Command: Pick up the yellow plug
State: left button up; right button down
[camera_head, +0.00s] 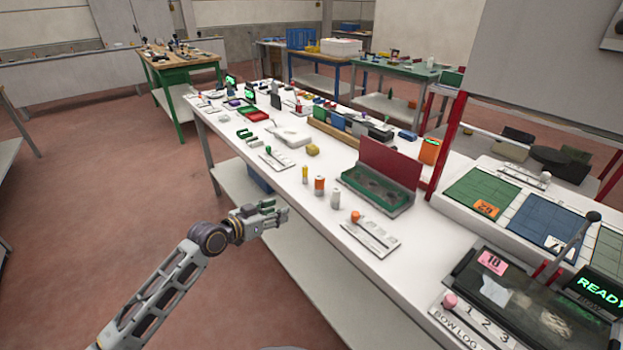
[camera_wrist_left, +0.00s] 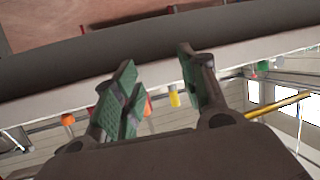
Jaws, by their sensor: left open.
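The yellow plug (camera_head: 305,174) stands upright on the white bench near its front edge, beside an orange cylinder (camera_head: 319,186) and a pale one (camera_head: 335,198). My left gripper (camera_head: 284,212) is beside the bench's front edge, to the left of and nearer than the plug, apart from it. In the left wrist view my left gripper (camera_wrist_left: 157,62) has its green-padded fingers spread with nothing held. A yellow piece (camera_wrist_left: 174,98), seemingly the plug, shows beyond and between the fingers there. My right gripper is out of view.
A yellow lump (camera_head: 312,150) sits behind the plug. A green tray with a raised red lid (camera_head: 385,166) stands to the right. A white slotted plate with an orange knob (camera_head: 371,236) lies nearer. The bench's front edge (camera_head: 292,196) lies between gripper and plug.

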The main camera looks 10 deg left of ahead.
aim_at(303, 172)
pick_arm(q)
notch_tip(303, 172, up, 7)
jog(key=t+h, duration=0.1)
jog(key=t, duration=0.2)
jog(key=shift+w+d+t, duration=0.3)
jog(key=shift+w+d, duration=0.05)
jog(key=shift+w, duration=0.1)
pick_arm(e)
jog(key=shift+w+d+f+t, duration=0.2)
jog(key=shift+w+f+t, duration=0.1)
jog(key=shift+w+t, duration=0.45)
pick_arm(q)
jog(key=shift+w, duration=0.15)
jog(key=shift+x, duration=3.55)
jog(key=shift+w+d, duration=0.25)
jog(key=shift+w, duration=0.35)
jog(key=shift+w, duration=0.1)
